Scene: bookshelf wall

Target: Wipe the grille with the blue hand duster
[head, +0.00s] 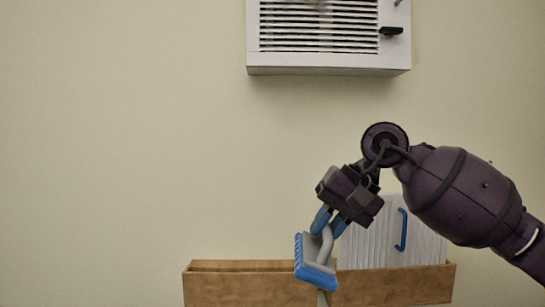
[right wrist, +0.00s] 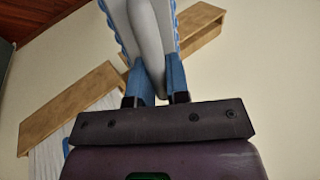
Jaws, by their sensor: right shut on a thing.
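The grille (head: 318,27) is the slatted front of a white unit on the wall, at the top of the head view and cut off by its edge. A grey smudge shows on its upper slats. My right gripper (head: 329,222) is below the grille, its blue fingers shut on the grey handle of the blue hand duster (head: 313,265). The duster hangs tilted, its head downward, just in front of a wooden box. In the right wrist view the duster (right wrist: 150,30) extends beyond the fingers (right wrist: 153,82). My left gripper is not in view.
The open wooden box (head: 230,289) stands low against the wall. A white ribbed panel (head: 372,240) with a blue handle stands in its right part. The wall between box and unit is bare.

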